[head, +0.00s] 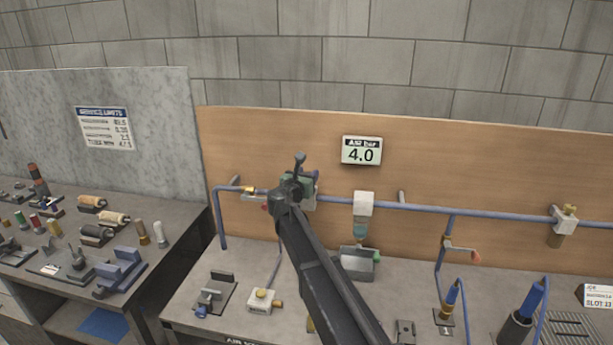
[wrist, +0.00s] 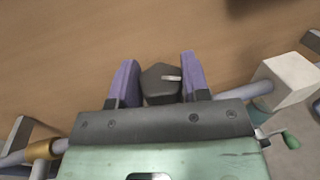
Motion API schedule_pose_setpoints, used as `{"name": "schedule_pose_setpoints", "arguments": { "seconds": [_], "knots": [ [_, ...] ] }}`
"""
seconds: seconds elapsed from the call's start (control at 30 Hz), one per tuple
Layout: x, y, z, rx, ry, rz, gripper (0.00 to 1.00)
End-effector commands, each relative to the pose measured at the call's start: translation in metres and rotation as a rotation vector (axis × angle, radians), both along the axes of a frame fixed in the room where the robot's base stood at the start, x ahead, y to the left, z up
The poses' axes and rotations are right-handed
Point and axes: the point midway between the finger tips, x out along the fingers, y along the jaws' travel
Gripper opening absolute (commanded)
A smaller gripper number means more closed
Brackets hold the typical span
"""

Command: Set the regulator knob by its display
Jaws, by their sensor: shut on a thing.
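The display (head: 361,151) on the wooden board reads "AIR bar 4.0". In the wrist view the regulator knob (wrist: 157,88) is dark and faceted, with a pale pointer mark that points right. My gripper (wrist: 160,75) is shut on the knob, with one purple finger on each side of it. In the head view my gripper (head: 300,190) is at the blue pipe, left of and below the display. My arm hides the regulator and the knob there.
A blue pipe (head: 430,208) runs along the board, with a white-topped filter unit (head: 363,204) right of my gripper. A red-tipped valve lever (head: 462,250) hangs further right. Fittings stand on the grey bench below. A "SERVICE LIMITS" sign (head: 104,128) hangs at left, and a job card (head: 598,296) stands at right.

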Motion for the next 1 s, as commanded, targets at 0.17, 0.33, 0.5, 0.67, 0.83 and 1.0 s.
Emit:
{"name": "schedule_pose_setpoints", "arguments": {
  "seconds": [0.17,0.33,0.5,0.67,0.83,1.0],
  "knots": [
    [0.000,0.000,0.000,0.000,0.000,0.005,0.19],
    [0.000,0.000,0.000,0.000,0.000,0.005,0.55],
    [0.000,0.000,0.000,0.000,0.000,0.004,0.69],
    [0.000,0.000,0.000,0.000,0.000,0.004,0.69],
    [-0.019,0.006,0.000,0.000,0.000,0.007,0.69],
    [-0.061,0.019,0.000,0.000,0.000,0.007,0.69]
  ]
}}
